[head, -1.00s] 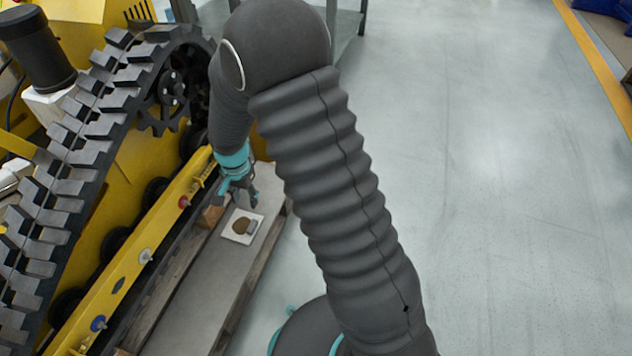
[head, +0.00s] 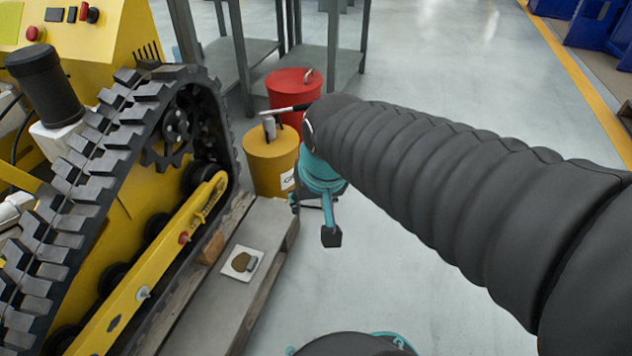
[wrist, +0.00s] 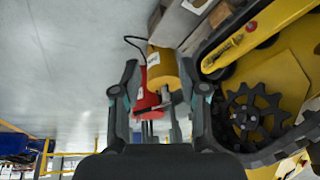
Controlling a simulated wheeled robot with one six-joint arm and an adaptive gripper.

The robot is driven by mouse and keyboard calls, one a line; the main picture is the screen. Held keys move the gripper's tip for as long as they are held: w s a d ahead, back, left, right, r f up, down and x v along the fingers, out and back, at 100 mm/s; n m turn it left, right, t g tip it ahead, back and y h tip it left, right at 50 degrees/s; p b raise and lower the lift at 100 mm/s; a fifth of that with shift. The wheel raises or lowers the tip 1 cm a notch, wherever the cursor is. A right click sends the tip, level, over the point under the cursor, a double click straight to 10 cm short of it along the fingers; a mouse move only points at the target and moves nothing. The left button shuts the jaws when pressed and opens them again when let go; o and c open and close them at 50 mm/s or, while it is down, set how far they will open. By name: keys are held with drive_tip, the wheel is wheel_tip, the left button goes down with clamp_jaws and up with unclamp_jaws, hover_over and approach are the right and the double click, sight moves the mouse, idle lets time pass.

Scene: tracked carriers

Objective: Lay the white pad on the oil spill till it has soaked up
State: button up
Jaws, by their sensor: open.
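The white pad (head: 245,276) lies flat on the grey board beside the track, in the head view. A brown, roundish patch (head: 241,261) shows in its middle, with a small grey block (head: 252,264) on its right part. I cannot tell any oil apart from this brown patch. My gripper (head: 313,221) is open and empty, raised beyond and to the right of the pad, in front of the yellow can. In the wrist view its two fingers (wrist: 160,100) stand wide apart, and a white piece, likely the pad (wrist: 197,4), shows at the top edge.
The yellow tracked carrier (head: 130,195) stands left of the board (head: 205,305). A yellow can (head: 268,170) and a red can (head: 290,85) stand beyond the board's far end, before a grey metal rack (head: 240,50). Open floor (head: 460,60) lies to the right.

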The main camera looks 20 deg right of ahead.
drive_tip(key=s+d+r+n+t, duration=0.1)
drive_tip(key=s+d, duration=0.1)
drive_tip(key=s, duration=0.4)
drive_tip(key=shift+s+r+n, duration=0.3)
drive_tip(key=shift+s+r, duration=0.05)
drive_tip(key=shift+s, duration=0.05)
drive_tip(key=shift+r, duration=0.1)
wheel_tip(320, 180, up, 6)
drive_tip(key=p, duration=0.6)
drive_tip(key=shift+r, duration=0.15)
